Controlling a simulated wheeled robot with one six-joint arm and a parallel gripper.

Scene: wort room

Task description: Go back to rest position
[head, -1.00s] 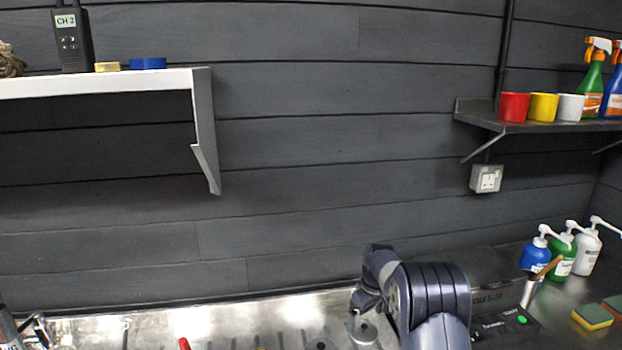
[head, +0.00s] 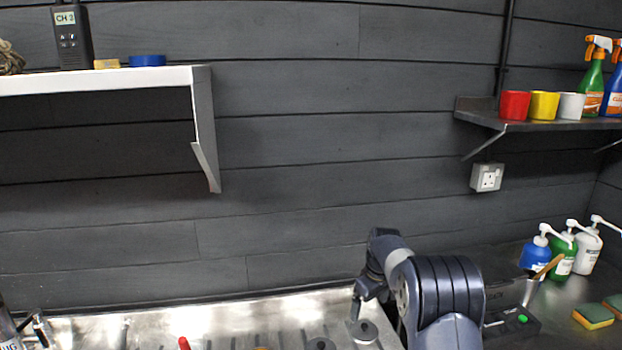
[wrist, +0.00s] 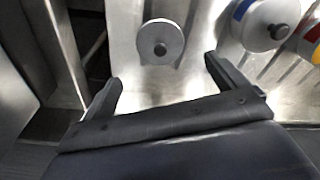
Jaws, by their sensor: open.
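My gripper (wrist: 162,78) is open in the wrist view, its two dark fingers spread apart with nothing between them. A round grey metal disc with a dark knob (wrist: 160,42) lies on the steel surface beyond the fingertips, apart from them. In the head view my arm is at the lower right of centre, and my gripper (head: 362,306) hangs at its left side above the steel worktop (head: 240,318). A grey round piece with a dark knob (head: 365,331) shows just below it.
Lidded cylinders with coloured bands (wrist: 266,24) stand at the wrist view's upper right. Pump bottles (head: 562,255) and sponges (head: 592,316) are on the right. A left shelf (head: 100,82) and a right shelf (head: 540,126) jut from the wall. The wall space between them is clear.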

